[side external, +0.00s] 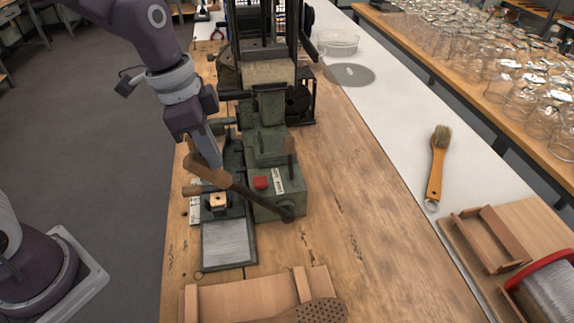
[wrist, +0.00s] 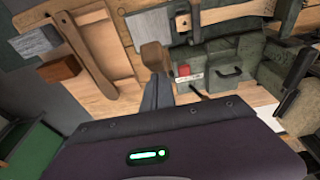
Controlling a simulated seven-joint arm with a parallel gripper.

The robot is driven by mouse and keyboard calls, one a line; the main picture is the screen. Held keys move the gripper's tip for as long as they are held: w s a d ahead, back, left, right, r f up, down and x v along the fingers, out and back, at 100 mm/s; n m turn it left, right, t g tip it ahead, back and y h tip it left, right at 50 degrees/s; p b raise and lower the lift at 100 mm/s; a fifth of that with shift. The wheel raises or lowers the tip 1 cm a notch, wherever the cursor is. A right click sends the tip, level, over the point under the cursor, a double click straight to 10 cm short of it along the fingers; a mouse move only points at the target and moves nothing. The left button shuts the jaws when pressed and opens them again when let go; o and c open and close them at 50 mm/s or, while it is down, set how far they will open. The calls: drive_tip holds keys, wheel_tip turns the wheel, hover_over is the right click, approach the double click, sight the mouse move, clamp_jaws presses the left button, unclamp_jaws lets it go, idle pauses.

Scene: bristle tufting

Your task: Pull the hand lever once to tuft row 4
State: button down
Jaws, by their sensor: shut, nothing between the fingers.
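The hand lever (side external: 240,188) has a brown wooden handle and a dark rod running down right to a pivot on the side of the green tufting machine (side external: 280,200). The handle slopes up to the left. My gripper (side external: 216,160) is shut and empty, its fingers pointing down at the handle. In the wrist view the shut fingertips (wrist: 157,82) are just below the handle's rounded end (wrist: 155,56). I cannot tell whether they touch. A small wooden block (side external: 219,201) sits in the machine's fixture, partly behind the lever.
A red button (side external: 261,182) is on the machine's box. A wooden rack (side external: 240,298) and a drilled brush head (side external: 318,311) are at the near edge.

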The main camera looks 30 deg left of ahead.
sight(192, 155)
drive_tip(key=shift+s+a+f, duration=1.1)
drive_tip(key=shift+f, duration=0.05)
drive_tip(key=shift+r, duration=0.1)
wheel_tip(192, 155, up, 24)
drive_tip(key=w+d, duration=0.2)
idle(1.7)
drive_tip(key=shift+w+d, duration=0.1)
